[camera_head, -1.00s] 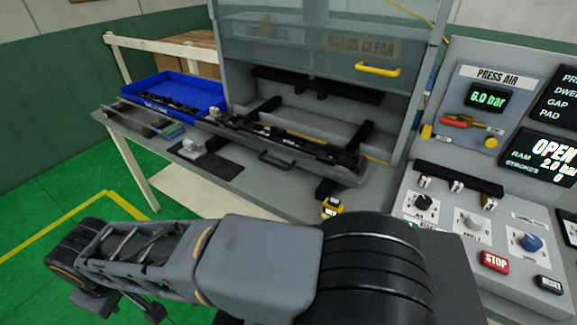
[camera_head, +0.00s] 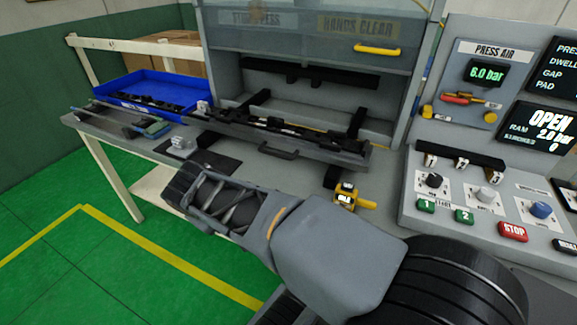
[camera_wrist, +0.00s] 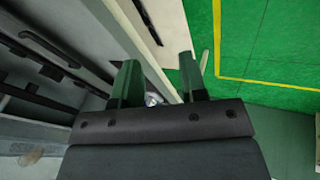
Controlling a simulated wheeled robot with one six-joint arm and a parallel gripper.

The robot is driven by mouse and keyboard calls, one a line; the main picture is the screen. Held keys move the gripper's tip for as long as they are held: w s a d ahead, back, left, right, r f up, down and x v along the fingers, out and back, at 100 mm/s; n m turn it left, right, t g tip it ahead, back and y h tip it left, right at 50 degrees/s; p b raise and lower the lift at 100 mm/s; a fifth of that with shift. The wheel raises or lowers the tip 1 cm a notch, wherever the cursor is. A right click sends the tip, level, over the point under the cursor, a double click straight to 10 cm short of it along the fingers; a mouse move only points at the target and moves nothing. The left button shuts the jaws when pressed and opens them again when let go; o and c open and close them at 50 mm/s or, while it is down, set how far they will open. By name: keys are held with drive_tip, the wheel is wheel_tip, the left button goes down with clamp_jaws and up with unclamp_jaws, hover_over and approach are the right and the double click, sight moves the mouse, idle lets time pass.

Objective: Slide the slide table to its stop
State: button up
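The slide table (camera_head: 352,155) is a long grey tray at the mouth of the press, with a dark trim part (camera_head: 270,125) lying along it. Its front edge stands out ahead of the press opening. A dark bar handle (camera_head: 278,152) is on its front face; a dark handle also shows at upper left in the wrist view (camera_wrist: 48,48). My gripper (camera_wrist: 160,62) is open, with two green-tinted fingers apart and nothing held between them. The handle is off to the left of the fingers, not between them.
A blue bin (camera_head: 160,92) of dark parts stands left of the press. A small grey fixture (camera_head: 180,143) is on the bench left of the slide. A yellow-and-black device (camera_head: 346,196) sits front right, beside the control panel (camera_head: 480,170). Green floor lies in front.

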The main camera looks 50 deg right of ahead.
drive_tip(key=w+d+f+h+b, duration=0.1)
drive_tip(key=d+f+h+b, duration=0.15)
drive_tip(key=d+b, duration=0.2)
drive_tip(key=w+d+f+h+b, duration=0.1)
drive_tip(key=w+d+h+b, duration=0.15)
drive_tip(key=d+h, duration=0.2)
drive_tip(key=n+h+b, duration=0.2)
drive_tip(key=h+b, duration=0.2)
drive_tip(key=b, duration=0.1)
approach(274, 155)
drive_tip(key=shift+t, duration=0.4)
drive_tip(key=x, duration=0.7)
drive_tip(key=b+x, duration=0.1)
drive_tip(key=x, duration=0.2)
drive_tip(key=shift+s+d+f, duration=0.15)
drive_tip(key=shift+s+d, duration=0.05)
drive_tip(key=shift+d, duration=0.25)
clamp_jaws()
